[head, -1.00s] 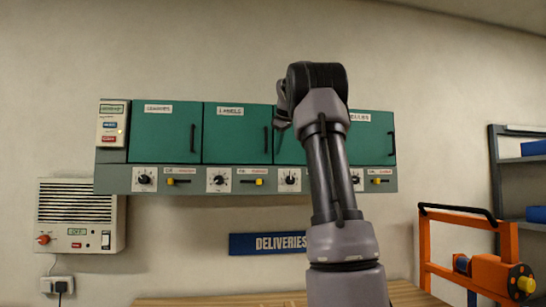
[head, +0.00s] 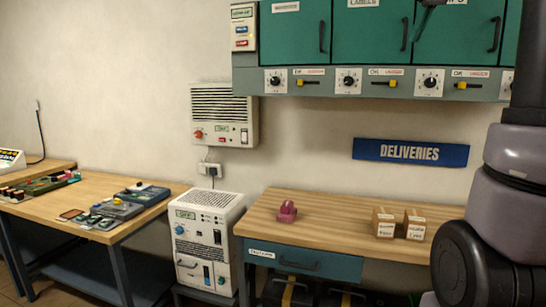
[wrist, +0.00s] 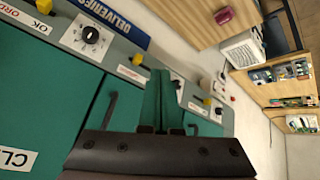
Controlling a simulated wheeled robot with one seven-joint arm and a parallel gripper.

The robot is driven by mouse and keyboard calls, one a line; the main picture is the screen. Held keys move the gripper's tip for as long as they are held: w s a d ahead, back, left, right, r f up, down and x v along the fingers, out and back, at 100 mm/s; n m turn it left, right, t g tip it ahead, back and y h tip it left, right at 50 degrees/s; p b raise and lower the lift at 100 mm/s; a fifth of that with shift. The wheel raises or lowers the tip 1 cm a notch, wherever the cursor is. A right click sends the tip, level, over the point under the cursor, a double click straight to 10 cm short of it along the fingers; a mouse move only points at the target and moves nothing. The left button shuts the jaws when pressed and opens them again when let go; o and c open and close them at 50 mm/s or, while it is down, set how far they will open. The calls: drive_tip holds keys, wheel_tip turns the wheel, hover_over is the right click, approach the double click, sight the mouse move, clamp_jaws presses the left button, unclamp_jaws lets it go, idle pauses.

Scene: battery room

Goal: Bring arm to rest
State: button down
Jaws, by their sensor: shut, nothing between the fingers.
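My gripper (wrist: 163,76) shows in the wrist view with its two green fingers together and nothing between them. It is in front of the green wall cabinet (wrist: 50,120), close to its doors. In the head view, a small dark part of the gripper (head: 428,14) shows at the top edge in front of the cabinet (head: 365,42). My arm fills the right side of the head view, and much of it is out of frame.
A wooden bench (head: 330,212) holds a pink object (head: 287,211) and small boxes (head: 384,222). A white unit (head: 207,240) stands left of it, beside a second table (head: 130,226) with devices. A wall heater (head: 223,115) and DELIVERIES sign (head: 411,152) are on the wall.

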drive_tip(key=s+a+f+m+y, duration=0.1)
drive_tip(key=s+a+f+m, duration=0.3)
drive_tip(key=s+a+f, duration=0.4)
drive_tip(key=s+a+f+m, duration=0.4)
drive_tip(key=s+a+f, duration=0.5)
drive_tip(key=s+f, duration=0.7)
drive_tip(key=shift+y, duration=0.4)
